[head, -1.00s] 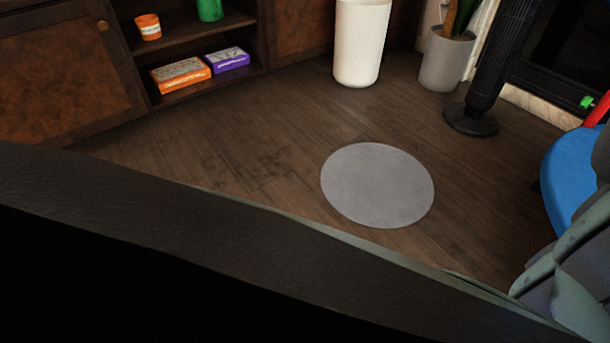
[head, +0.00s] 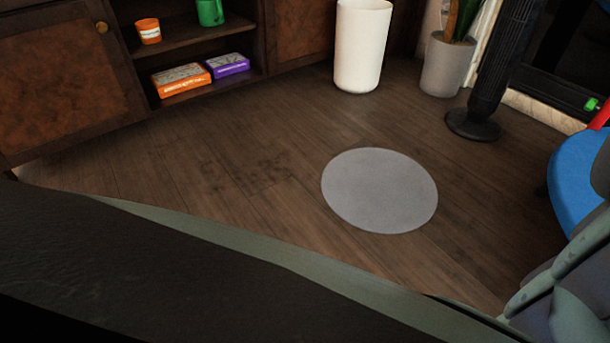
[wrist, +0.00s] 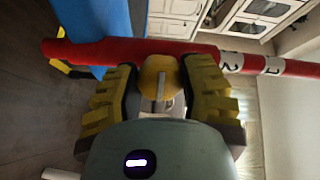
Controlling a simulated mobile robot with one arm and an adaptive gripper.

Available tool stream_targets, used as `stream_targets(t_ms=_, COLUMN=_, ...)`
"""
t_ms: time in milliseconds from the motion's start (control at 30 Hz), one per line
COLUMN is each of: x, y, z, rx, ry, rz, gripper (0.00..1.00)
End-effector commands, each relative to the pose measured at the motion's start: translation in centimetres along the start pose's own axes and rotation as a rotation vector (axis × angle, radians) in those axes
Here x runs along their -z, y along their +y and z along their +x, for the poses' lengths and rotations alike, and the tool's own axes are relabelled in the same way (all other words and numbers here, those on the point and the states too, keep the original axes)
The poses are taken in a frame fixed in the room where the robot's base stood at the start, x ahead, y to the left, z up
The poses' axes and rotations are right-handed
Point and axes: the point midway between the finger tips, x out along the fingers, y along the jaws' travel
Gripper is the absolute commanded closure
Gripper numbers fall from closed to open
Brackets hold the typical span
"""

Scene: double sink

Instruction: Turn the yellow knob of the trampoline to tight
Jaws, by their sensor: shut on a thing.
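In the wrist view, my gripper (wrist: 160,92) has its two ridged yellow fingers shut on the yellow knob (wrist: 157,70), one on each side. A pale pointer or slot shows down the middle of the knob. The knob sits at the red bar (wrist: 100,50), which has white bands with dark marks to the right; the marks are too small to read. The blue part of the trampoline (wrist: 95,18) is at the upper left. In the head view the trampoline (head: 577,180) shows only partly at the right edge; my gripper and the knob are out of that view.
A grey round mat (head: 380,190) lies on the wooden floor. A white bin (head: 361,50), a potted plant (head: 447,65) and a black tower fan (head: 487,85) stand at the back. A shelf at upper left holds orange (head: 181,80) and purple (head: 228,65) boxes. My arm fills the lower foreground.

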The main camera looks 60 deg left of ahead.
Motion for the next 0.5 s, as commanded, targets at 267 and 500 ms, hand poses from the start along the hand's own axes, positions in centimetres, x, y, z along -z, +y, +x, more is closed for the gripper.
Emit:
stream_targets(t_ms=267, x=-0.07, y=0.18, z=-0.05, rx=-0.005, ry=-0.002, rz=0.002, gripper=0.94)
stream_targets(t_ms=500, x=-0.03, y=0.09, z=-0.02, rx=-0.003, ry=-0.001, rz=0.001, gripper=0.31)
